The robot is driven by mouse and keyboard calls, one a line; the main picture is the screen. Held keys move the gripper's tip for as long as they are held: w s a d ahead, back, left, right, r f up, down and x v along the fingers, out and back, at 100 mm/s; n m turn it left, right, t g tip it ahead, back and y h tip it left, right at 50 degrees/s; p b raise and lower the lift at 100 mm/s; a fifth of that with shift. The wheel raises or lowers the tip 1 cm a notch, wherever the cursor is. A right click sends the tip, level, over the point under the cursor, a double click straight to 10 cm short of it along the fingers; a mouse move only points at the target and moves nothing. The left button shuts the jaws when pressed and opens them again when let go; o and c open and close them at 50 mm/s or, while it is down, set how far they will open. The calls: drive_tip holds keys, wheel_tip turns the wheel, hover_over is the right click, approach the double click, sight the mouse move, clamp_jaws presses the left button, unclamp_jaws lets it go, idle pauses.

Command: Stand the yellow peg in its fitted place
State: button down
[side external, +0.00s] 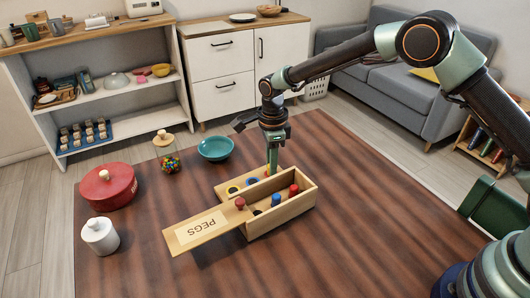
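An open wooden box (285,219) stands on the table, with a red peg (294,189) and a blue peg (276,199) upright in it. A dark spot shows near its left end. Behind the box is a light wooden board (222,187) with coloured marks: a yellow ring-like one (232,189), a blue one (252,181) and a reddish one partly covered by my gripper. My gripper (272,172) points down behind the box, at the board's right end. Its fingertips are too small and hidden to read. I cannot make out a yellow peg clearly.
The box's lid (182,237), marked PEGS and with a red-brown knob, sticks out to the left. A red pot (108,187), white jar (100,236), sweets jar (166,153) and teal bowl (215,148) stand further left. The table's front is clear.

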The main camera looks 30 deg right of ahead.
wheel_tip(320, 180, up, 19)
drive_tip(key=s+a+r+n, duration=0.1)
drive_tip(key=s+a+n, duration=0.4)
drive_tip(key=s+a, duration=0.45)
drive_tip(key=f, duration=1.5)
drive_tip(key=shift+s+d, duration=0.2)
drive_tip(key=shift+f, duration=2.35)
drive_tip(key=shift+f, duration=0.1)
drive_tip(key=c, duration=1)
unclamp_jaws()
